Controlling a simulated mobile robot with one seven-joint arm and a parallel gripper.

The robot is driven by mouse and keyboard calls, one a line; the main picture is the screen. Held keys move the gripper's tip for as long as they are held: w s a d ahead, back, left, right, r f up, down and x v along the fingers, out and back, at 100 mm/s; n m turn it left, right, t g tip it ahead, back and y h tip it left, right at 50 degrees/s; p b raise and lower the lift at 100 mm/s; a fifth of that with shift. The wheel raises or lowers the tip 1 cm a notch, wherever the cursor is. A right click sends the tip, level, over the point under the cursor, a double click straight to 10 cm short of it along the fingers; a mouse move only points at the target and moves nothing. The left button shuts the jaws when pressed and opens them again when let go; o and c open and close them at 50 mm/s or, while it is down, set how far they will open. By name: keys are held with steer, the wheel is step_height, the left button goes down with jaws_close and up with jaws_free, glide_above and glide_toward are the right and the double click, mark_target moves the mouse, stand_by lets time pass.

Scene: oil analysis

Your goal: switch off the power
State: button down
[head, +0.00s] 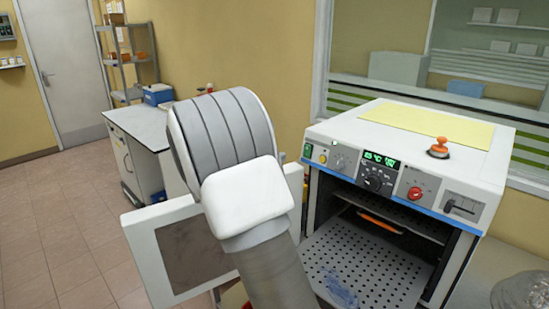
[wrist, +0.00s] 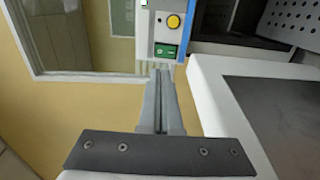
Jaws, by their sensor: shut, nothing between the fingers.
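The white and blue oven (head: 348,131) stands at the right in the head view with its front panel toward me. A green rocker switch (head: 307,150) sits at the panel's left end, beside a yellow button (head: 323,159). In the wrist view the green switch (wrist: 165,50) is just beyond my fingertips, with the yellow button (wrist: 173,21) past it. My gripper (wrist: 160,72) is shut and empty, pointing at the switch. I cannot tell whether the tips touch it. In the head view my arm hides the gripper.
The oven door (head: 155,260) hangs open to the left, close beside my gripper in the wrist view. A perforated tray (head: 365,265) sticks out of the oven. An orange-handled stamp (head: 438,148) and a yellow sheet (head: 430,124) lie on top. The floor at left is clear.

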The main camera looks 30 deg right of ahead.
mark_target(307, 147)
steer(key=p+x, duration=0.2)
steer(key=x, duration=0.8)
steer(key=shift+d+p, duration=0.1)
steer(key=shift+p, duration=0.25)
steer(key=shift+d+r+y, duration=0.1)
steer(key=shift+d+y, duration=0.15)
steer(key=shift+y, duration=0.05)
steer(key=shift+d+r+g+y, duration=0.15)
steer(key=shift+r+g+y, duration=0.25)
steer(key=shift+y, duration=0.2)
steer(key=shift+f, duration=0.2)
steer(key=shift+b, duration=0.35)
steer(key=shift+a, duration=0.35)
steer(key=b+v, duration=0.3)
steer(key=v, duration=1)
steer(key=shift+a+r, duration=0.3)
